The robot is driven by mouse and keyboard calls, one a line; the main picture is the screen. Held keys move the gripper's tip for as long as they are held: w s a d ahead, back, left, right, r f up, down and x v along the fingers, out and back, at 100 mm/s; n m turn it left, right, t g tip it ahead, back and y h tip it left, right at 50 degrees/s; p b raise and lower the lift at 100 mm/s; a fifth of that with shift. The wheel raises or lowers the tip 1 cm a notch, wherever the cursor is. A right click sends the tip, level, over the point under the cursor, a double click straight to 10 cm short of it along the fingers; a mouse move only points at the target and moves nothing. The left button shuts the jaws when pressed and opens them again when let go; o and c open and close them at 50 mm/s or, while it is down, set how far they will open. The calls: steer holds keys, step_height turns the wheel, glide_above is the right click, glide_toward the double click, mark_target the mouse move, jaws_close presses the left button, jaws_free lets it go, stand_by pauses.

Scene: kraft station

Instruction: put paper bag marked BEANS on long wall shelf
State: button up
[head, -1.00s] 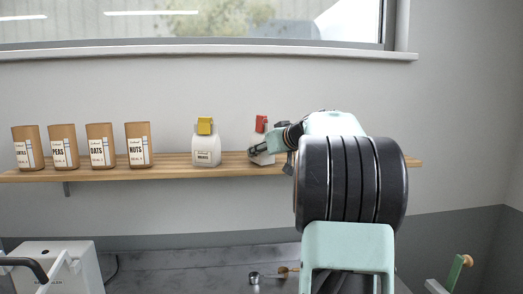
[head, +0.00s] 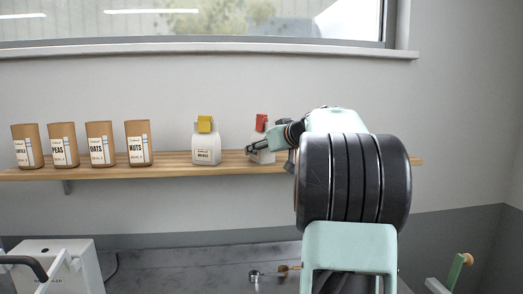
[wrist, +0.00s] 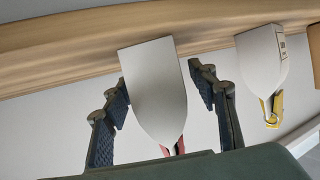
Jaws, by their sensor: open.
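A white paper bag with a red clip (head: 265,157) stands nearly upright on the long wall shelf (head: 115,173). Its label is hidden from both views, so I cannot read its marking. My gripper (head: 255,148) is at this bag, partly covering it in the head view. In the wrist view, my gripper (wrist: 163,95) is open, with one finger on each side of the bag (wrist: 155,85) and a gap visible at the right finger. The bag's base meets the shelf (wrist: 70,60), and its red clip points toward my palm.
A white bag with a yellow clip (head: 207,148) stands left of the red-clipped one; it also shows in the wrist view (wrist: 262,60). Several brown bags, including NUTS (head: 138,143), line the shelf's left part. A window sill (head: 200,47) runs above.

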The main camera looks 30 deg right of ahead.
steer(key=b+v, duration=0.3)
steer(key=v, duration=0.8)
steer(key=shift+s, duration=0.25)
